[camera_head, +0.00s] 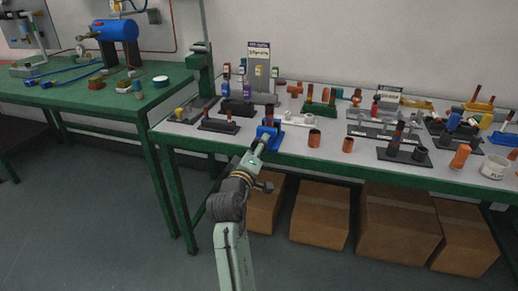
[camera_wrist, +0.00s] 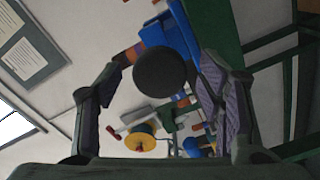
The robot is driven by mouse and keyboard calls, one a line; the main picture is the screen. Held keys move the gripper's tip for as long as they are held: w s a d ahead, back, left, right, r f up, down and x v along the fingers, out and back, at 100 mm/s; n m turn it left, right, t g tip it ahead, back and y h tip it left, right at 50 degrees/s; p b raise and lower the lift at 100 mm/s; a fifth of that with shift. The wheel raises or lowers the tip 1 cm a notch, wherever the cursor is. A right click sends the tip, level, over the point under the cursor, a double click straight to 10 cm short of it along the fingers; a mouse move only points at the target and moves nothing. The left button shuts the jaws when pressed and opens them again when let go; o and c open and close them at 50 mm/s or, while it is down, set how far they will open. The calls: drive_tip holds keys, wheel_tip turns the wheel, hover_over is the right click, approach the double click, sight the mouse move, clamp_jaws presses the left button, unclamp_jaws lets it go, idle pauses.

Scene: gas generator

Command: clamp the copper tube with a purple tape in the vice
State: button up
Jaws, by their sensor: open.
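A small blue vice (camera_head: 266,134) stands at the front edge of the grey-topped green bench; its blue body also shows in the wrist view (camera_wrist: 184,36). A brown copper tube (camera_head: 269,112) stands upright at the vice in the head view. In the wrist view a copper-coloured tube (camera_wrist: 131,52) with a purplish band shows beside the blue body, partly hidden. I cannot tell whether the jaws grip it. My gripper (camera_head: 259,148) is right in front of the vice. In the wrist view its fingers (camera_wrist: 160,85) are open on either side of a dark round knob (camera_wrist: 160,72).
A dark rack with tubes (camera_head: 220,125) stands left of the vice. Short copper pieces (camera_head: 314,138) stand to the right, with more racks and fittings beyond. Cardboard boxes (camera_head: 320,215) sit under the bench. A green table with a blue tank (camera_head: 117,39) is at the left.

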idle(0.3)
drive_tip(key=n+p, duration=0.5)
drive_tip(key=p, duration=0.1)
drive_tip(key=shift+n, duration=0.3)
drive_tip(key=shift+c, duration=0.6)
drive_tip(key=c, duration=1)
drive_tip(key=shift+c, duration=0.2)
